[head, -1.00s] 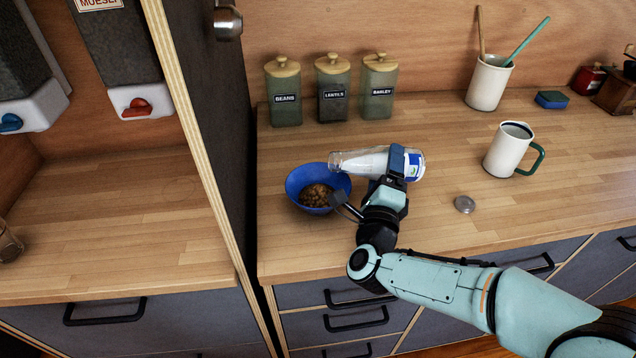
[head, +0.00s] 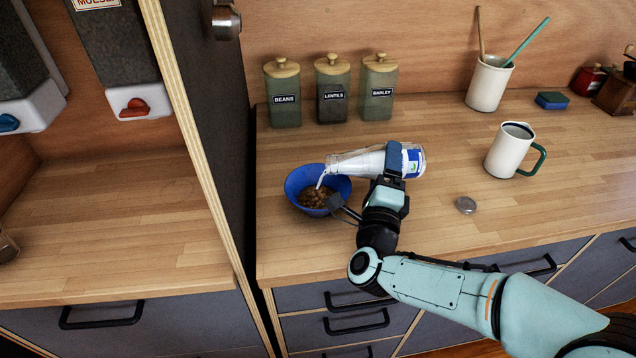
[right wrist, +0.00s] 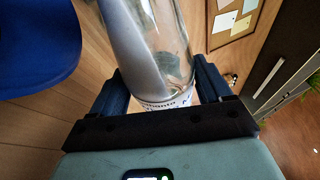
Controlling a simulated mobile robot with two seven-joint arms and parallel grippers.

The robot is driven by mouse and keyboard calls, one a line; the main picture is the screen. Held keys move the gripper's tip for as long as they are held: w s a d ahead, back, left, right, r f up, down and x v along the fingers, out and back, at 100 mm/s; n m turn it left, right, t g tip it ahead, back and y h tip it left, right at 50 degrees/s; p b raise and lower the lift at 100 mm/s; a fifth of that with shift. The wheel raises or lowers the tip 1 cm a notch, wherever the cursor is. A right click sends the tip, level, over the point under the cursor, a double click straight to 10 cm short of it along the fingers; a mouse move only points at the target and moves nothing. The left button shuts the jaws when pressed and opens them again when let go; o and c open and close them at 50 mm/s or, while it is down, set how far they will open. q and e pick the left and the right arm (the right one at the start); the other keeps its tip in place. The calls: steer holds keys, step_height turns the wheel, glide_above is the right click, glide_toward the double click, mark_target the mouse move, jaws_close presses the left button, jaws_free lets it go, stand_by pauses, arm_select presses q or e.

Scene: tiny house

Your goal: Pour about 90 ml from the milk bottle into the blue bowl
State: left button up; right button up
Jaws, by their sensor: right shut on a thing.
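The milk bottle (head: 362,163) is clear glass with a white and blue label. It is tilted nearly level, its mouth to the left above the blue bowl (head: 340,190). A white stream of milk (head: 321,180) runs from the mouth into the bowl, where brown cereal (head: 316,197) lies. My right gripper (head: 396,160) is shut on the bottle near its label. In the right wrist view the bottle (right wrist: 150,45) stands between the fingers, and the bowl (right wrist: 35,45) shows at the upper left. My left gripper is not in view.
A metal cap (head: 466,205) lies on the counter right of the gripper. A white mug (head: 508,150) with a green handle stands farther right. Canisters (head: 332,92) stand behind the bowl. A dark upright panel (head: 205,130) rises left of the bowl.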

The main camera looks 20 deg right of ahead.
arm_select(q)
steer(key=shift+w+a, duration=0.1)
arm_select(e)
steer(key=shift+r+n, duration=0.4)
steer(key=shift+r, duration=0.05)
stand_by(0.5)
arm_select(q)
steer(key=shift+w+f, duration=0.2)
arm_select(e)
steer(key=shift+d+r+n+t, duration=0.2)
steer(key=shift+d+n+t, duration=0.1)
stand_by(0.6)
